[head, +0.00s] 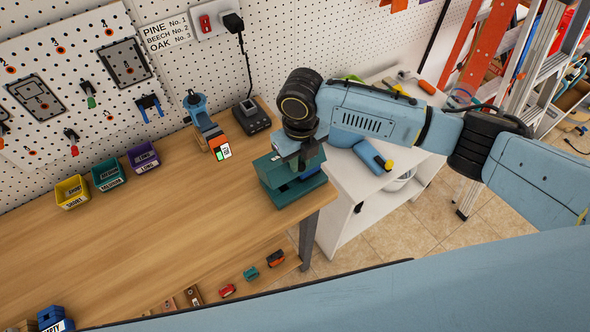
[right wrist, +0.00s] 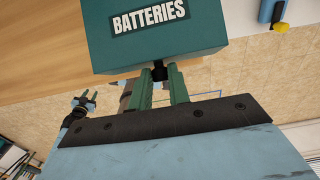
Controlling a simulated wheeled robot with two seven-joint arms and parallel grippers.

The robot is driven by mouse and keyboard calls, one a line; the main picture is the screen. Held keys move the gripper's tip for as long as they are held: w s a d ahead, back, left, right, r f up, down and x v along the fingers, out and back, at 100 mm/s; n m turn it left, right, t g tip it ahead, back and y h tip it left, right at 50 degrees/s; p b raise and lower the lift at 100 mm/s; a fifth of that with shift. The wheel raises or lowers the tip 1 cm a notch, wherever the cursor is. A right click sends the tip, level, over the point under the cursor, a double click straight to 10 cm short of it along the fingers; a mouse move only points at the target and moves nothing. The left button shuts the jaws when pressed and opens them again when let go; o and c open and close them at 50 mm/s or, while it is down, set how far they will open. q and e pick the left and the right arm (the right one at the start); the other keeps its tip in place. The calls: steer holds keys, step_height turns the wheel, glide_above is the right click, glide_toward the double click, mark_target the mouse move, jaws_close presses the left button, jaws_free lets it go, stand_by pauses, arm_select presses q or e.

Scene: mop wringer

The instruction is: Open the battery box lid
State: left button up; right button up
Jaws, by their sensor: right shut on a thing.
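The green battery box (head: 292,193) stands at the right end of the wooden workbench. In the right wrist view its green face with the white "BATTERIES" label (right wrist: 150,17) is close in front of my gripper. My right gripper (head: 303,163) reaches down to the box from above. In the right wrist view its two green fingers (right wrist: 160,80) are shut on a small black tab (right wrist: 158,70) at the box's edge. The arm and gripper hide part of the box top, so I cannot tell how far the lid is raised.
Yellow (head: 71,192), teal and purple bins line the pegboard. A white shelf unit (head: 345,215) stands right of the bench. The middle of the benchtop is clear.

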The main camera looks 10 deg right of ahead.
steer(key=shift+w+a+r, duration=0.1)
steer(key=shift+w+r, duration=0.15)
steer(key=shift+w, duration=0.05)
steer(key=shift+w+a+r, duration=0.2)
steer(key=shift+w+r, duration=0.2)
steer(key=shift+w, duration=0.15)
steer(key=shift+w+a+r, duration=0.2)
steer(key=shift+w+r, duration=0.15)
steer(key=shift+w, duration=0.25)
steer(key=shift+w+a+r+b, duration=0.2)
steer(key=shift+w+r+b, duration=0.05)
steer(key=shift+w, duration=0.3)
steer(key=shift+w+a+r+b, duration=0.2)
steer(key=shift+w, duration=0.45)
